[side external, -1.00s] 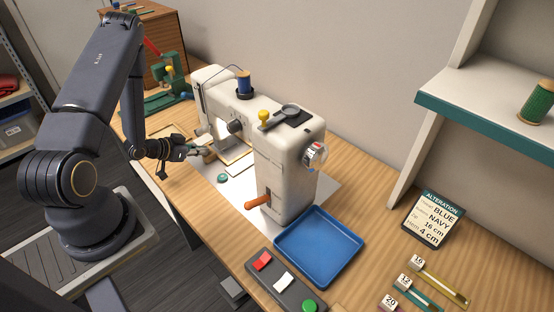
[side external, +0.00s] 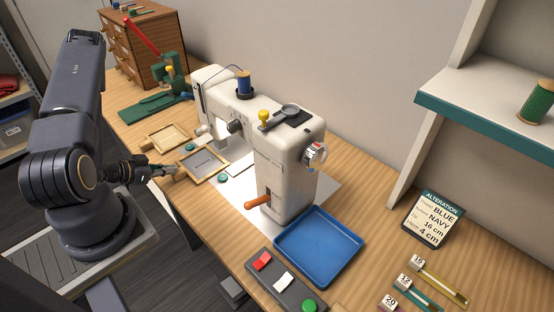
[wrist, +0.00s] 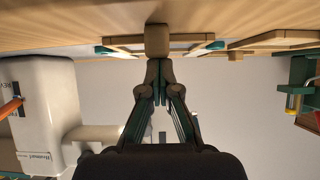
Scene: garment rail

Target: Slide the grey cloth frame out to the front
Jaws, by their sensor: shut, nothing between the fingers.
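The grey cloth frame (side external: 222,166), a square wooden frame around grey cloth, lies flat on the table in front of the sewing machine (side external: 284,165). A small wooden knob on its front side shows in the wrist view (wrist: 157,38). My gripper (side external: 175,170) is at the front side of this frame, by the knob. In the wrist view my gripper's fingertips (wrist: 157,72) are together, right at the knob, with nothing between them. I cannot tell whether they touch the knob.
A second wooden frame (side external: 151,142) with beige cloth lies to the left. Green discs (side external: 222,178) lie beside the frames. An orange lever (side external: 257,202) sticks out of the machine. A blue tray (side external: 318,247) and a button panel (side external: 286,283) stand to the right.

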